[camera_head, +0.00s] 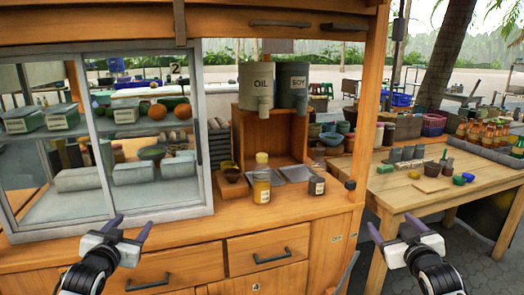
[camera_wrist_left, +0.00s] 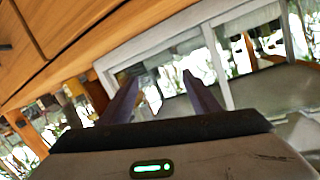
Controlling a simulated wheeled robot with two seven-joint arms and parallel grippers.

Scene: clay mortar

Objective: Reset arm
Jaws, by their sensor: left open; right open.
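My left gripper (camera_head: 128,231) is at the lower left of the head view, in front of the wooden food cart's drawers and below the glass case. Its two fingers are spread with nothing between them. The same fingers show in the left wrist view (camera_wrist_left: 158,98), pointing toward the cart and its case. My right gripper (camera_head: 397,232) is at the lower right of the head view, in front of the wooden table's near left corner. Its fingers are spread and empty. Neither gripper touches anything that I can see.
A wooden table (camera_head: 400,193) with small items stands right. Paved floor shows between cart and table.

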